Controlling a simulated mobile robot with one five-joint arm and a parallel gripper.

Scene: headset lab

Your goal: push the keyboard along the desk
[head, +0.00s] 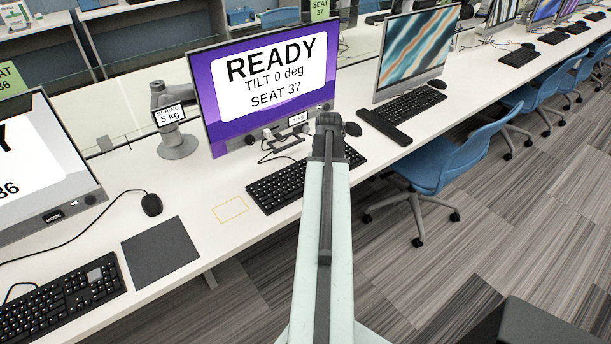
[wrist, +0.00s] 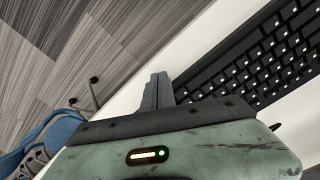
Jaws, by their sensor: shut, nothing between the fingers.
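The black keyboard (head: 275,188) lies on the white desk (head: 205,188) below the purple READY monitor (head: 262,85). My arm crosses in front of it and hides part of it; its right end shows past the arm. In the wrist view the keyboard (wrist: 262,55) runs to the upper right. My gripper (wrist: 158,82) is shut and empty, with its fingertips beside the keyboard's near end, over the desk near its edge. I cannot tell whether they touch the keyboard. The fingers are not clearly visible in the head view.
A yellow outline (head: 230,209) marks bare desk left of the keyboard. Further left are a dark mat (head: 160,250), a mouse (head: 151,204) and another keyboard (head: 62,302). A black mouse (head: 353,129) and a dark bar (head: 384,127) lie to the right. A blue chair (head: 440,165) stands by the desk.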

